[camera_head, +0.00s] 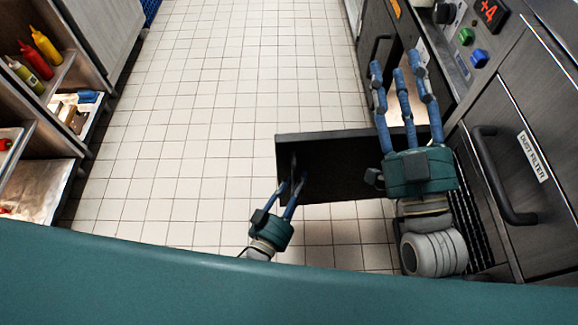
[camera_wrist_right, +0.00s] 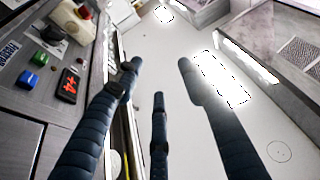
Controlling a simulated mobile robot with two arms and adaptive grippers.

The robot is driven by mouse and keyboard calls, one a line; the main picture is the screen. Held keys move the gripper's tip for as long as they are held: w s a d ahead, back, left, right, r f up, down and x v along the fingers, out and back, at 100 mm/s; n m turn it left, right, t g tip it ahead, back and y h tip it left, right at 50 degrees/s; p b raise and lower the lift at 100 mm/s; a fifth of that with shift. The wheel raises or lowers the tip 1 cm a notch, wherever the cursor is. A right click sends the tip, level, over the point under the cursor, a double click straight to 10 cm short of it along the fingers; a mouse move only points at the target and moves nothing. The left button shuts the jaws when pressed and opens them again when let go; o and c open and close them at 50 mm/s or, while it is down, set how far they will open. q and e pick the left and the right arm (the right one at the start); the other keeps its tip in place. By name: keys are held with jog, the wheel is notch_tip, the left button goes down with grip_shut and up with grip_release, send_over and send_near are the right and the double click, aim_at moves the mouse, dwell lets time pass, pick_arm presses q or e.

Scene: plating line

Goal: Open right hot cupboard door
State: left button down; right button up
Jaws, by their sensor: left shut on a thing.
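The hot cupboard door (camera_head: 335,170) is a dark panel in the head view. It stands out from the cabinet row on the right, swung open over the tiled floor. Its handle (camera_head: 293,163) is near its left end. My left gripper (camera_head: 293,185) is at this handle with its fingers shut on it; the exact contact is small in view. My right gripper (camera_head: 400,75) is open, its fingers spread and pointing up the picture, above the door's right end. In the right wrist view its fingers (camera_wrist_right: 158,85) are apart with nothing between them.
On the right are a labelled cabinet front with a black handle (camera_head: 500,180) and a control panel with green and blue buttons (camera_head: 473,47). Shelves with sauce bottles (camera_head: 35,60) stand at the left. The tiled floor (camera_head: 220,90) between is clear.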

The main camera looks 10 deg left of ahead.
pick_arm(q)
jog(key=shift+s+d, duration=0.15)
jog(key=shift+s, duration=1)
pick_arm(e)
jog(key=shift+w+a+f+g, duration=0.15)
jog(key=shift+f+g, duration=0.3)
jog(key=shift+f, duration=0.4)
jog(key=shift+w+a+f+g, duration=0.15)
jog(key=shift+f+g, duration=0.3)
jog(key=shift+f, duration=0.4)
pick_arm(q)
jog(key=c, duration=1.6)
grip_release()
jog(key=shift+o, duration=0.2)
pick_arm(e)
jog(key=shift+a+r, duration=0.1)
pick_arm(q)
jog(key=v, duration=1.2)
